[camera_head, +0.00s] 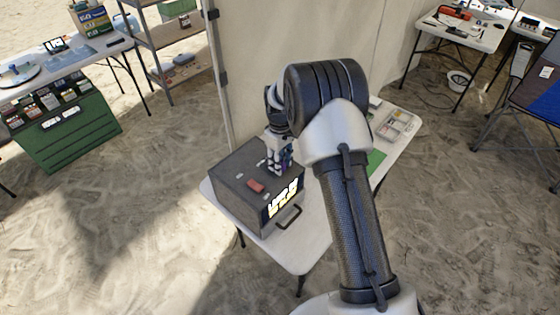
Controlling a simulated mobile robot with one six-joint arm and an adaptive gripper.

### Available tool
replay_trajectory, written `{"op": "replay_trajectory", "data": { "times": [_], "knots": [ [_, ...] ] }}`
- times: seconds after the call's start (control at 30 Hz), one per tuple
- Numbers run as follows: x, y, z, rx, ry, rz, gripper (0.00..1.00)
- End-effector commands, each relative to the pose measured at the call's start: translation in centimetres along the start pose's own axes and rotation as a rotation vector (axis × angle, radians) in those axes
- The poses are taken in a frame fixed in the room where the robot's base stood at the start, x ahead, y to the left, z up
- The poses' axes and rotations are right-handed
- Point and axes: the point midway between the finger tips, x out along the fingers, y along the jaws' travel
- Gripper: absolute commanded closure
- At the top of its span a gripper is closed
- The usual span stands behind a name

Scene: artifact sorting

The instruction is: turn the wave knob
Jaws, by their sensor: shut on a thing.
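A dark grey box-shaped device (236,170) stands on a white table (305,248). Its front has a lit panel with bright yellow-white markings (285,198) and a handle (289,217). A red block-like part (256,186) and small pale parts show on its top. My gripper (279,168) points down at the far right part of the top, fingers closed around the wave knob. The knob is mostly hidden by the fingers; only a small purplish patch shows there, and its angle cannot be read.
A compartment tray (398,125) and a green sheet (375,160) lie farther back on the same table, partly behind my arm. A tent wall and pole (218,70) rise close behind the device. A green crate (70,130) and shelf (165,50) stand left.

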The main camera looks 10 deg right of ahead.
Motion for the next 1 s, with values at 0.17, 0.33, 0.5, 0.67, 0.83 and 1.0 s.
{"op": "replay_trajectory", "data": {
  "times": [0.17,0.33,0.5,0.67,0.83,1.0],
  "knots": [
    [-0.02,0.00,0.00,0.000,0.000,0.000,0.88],
    [-0.02,0.00,0.00,0.001,0.000,0.000,0.93],
    [-0.03,0.01,0.00,0.027,0.000,0.000,0.93],
    [-0.03,0.01,0.00,0.094,0.000,0.000,0.93],
    [-0.04,0.02,0.01,0.217,0.000,0.000,0.93],
    [-0.04,0.03,0.02,0.374,-0.001,0.000,0.93]
  ]
}}
